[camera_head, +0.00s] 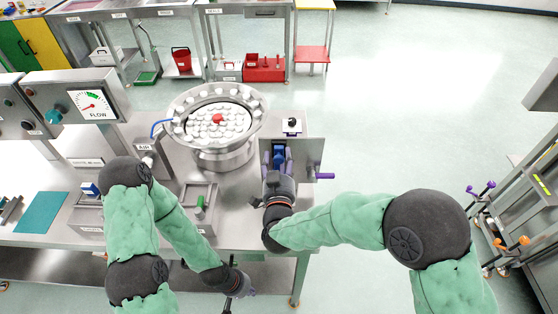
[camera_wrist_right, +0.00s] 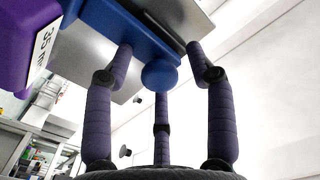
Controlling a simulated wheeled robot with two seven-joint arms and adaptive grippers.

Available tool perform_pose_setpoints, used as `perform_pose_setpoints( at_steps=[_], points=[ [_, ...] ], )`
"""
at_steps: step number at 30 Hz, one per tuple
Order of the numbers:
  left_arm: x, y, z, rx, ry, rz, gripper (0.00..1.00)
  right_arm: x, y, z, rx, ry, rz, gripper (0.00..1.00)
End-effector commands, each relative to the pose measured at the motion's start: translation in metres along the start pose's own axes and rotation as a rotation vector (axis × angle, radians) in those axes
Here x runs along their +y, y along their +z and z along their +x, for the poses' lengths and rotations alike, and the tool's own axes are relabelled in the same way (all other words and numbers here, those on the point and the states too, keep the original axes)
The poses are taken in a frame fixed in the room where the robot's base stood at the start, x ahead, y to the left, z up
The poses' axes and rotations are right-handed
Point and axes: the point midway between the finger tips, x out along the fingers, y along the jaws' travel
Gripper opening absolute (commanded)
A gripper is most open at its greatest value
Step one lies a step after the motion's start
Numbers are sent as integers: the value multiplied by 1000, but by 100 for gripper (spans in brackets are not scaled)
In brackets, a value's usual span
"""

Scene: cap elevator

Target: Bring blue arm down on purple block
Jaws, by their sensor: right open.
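The blue arm (camera_head: 279,157) shows between the fingers of my right gripper (camera_head: 277,162), at a grey metal fixture on the table's right end. In the right wrist view, the blue arm (camera_wrist_right: 120,28) runs across the top. Its round blue knob (camera_wrist_right: 160,74) lies between the open fingers of my right gripper (camera_wrist_right: 163,70); whether they touch it I cannot tell. The purple block (camera_wrist_right: 25,45), with a white label, is at the upper left of that view. My left gripper (camera_head: 238,283) hangs low by the table's front edge, and its fingers are unclear.
A round metal bowl (camera_head: 172,108) of white caps with one red piece stands behind the fixture. A purple handle (camera_head: 325,176) sticks out right of the fixture. A teal mat (camera_head: 40,212) lies at the left. Open floor (camera_head: 400,110) is to the right.

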Motion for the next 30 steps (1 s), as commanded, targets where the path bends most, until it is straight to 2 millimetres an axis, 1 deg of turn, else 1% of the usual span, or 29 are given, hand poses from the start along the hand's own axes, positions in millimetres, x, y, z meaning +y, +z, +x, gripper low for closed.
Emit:
perform_pose_setpoints(
  at_steps=[3, 4, 5, 6, 8, 9, 10, 16, 23, 30],
  points=[
    [0, 0, 0, 0, 0, 0, 0, 0, 0, 0, 0, 0, 0, 56],
    [0, 0, 0, 0, 0, 0, 0, 0, 0, 0, 0, 0, 0, 50],
    [0, 0, 0, 0, 0, 0, 0, 0, 0, 0, 0, 0, 0, 42],
    [0, 0, 0, 0, 0, 0, 0, 0, 0, 0, 0, 0, 0, 30],
    [0, 0, 0, 0, 0, 0, 0, 0, 0, 0, 0, 0, 0, 13],
    [0, 0, 0, 0, 0, 0, 0, 0, 0, 0, 1, 0, 0, 2],
    [0, 0, 0, 0, 0, 0, 0, 0, 0, 0, 1, 1, 0, 0],
    [-1, 0, 2, 0, 0, 0, 0, 0, 1, 0, 2, 1, 1, 0],
    [-5, 0, 14, 0, 0, 0, 0, 3, 11, 0, 2, 1, 1, 0],
    [-5, 0, 13, 0, 0, 0, 0, 3, 10, 0, 1, 1, 0, 0]
  ],
)
